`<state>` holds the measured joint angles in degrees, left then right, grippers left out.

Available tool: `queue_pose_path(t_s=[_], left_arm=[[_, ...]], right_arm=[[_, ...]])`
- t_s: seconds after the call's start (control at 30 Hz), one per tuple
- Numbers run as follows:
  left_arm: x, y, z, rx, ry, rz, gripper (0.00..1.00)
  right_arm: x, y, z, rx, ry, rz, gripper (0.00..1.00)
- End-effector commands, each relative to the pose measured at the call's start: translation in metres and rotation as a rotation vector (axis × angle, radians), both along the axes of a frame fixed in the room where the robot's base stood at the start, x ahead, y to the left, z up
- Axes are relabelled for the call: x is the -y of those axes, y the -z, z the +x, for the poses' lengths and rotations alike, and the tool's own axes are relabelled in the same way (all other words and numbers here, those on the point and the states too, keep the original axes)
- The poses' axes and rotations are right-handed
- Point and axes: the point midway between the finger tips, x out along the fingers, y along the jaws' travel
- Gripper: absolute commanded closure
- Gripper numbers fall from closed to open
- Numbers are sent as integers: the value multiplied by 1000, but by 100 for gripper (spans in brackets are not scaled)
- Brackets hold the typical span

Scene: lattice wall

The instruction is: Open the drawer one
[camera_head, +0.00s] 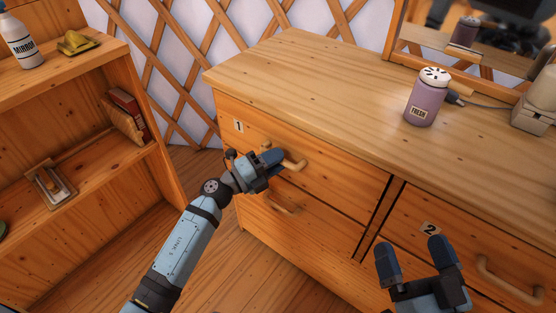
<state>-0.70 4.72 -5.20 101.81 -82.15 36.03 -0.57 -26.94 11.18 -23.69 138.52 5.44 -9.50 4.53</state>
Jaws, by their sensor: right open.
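Drawer one (340,184), marked with a "1" label (239,126), is in the upper left of the wooden dresser (300,75). Its front looks flush with the dresser. Its wooden handle (296,160) sticks out near the middle of the front. My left gripper (272,158) is right at the left part of this handle and covers some of it. I cannot tell whether its fingers are closed around the handle. My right gripper (416,258) is open and empty in front of the drawer marked "2" (431,229).
A purple jar (426,100) and a pale device (536,112) with a cable stand on the dresser top below a mirror. A wooden shelf (153,160) with a bottle (20,42) and books (127,115) stands at left. Floor shows between them.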

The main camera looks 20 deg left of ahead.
Motion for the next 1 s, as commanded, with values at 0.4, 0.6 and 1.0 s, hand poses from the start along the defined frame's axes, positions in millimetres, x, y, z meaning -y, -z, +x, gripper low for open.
queue_pose_path(t_s=[0.4, 0.6, 1.0], left_arm=[[5, -1, 5, -1, 0, 0, 76], [5, -1, 5, -1, 0, 1, 100], [-5, -3, -23, -4, 2, 3, 100]], right_arm=[[-1, -4, 0, 13, -4, 9, 0], [-2, -3, -1, 12, -5, 10, 0], [3, 1, 0, -38, 7, -33, 0]])
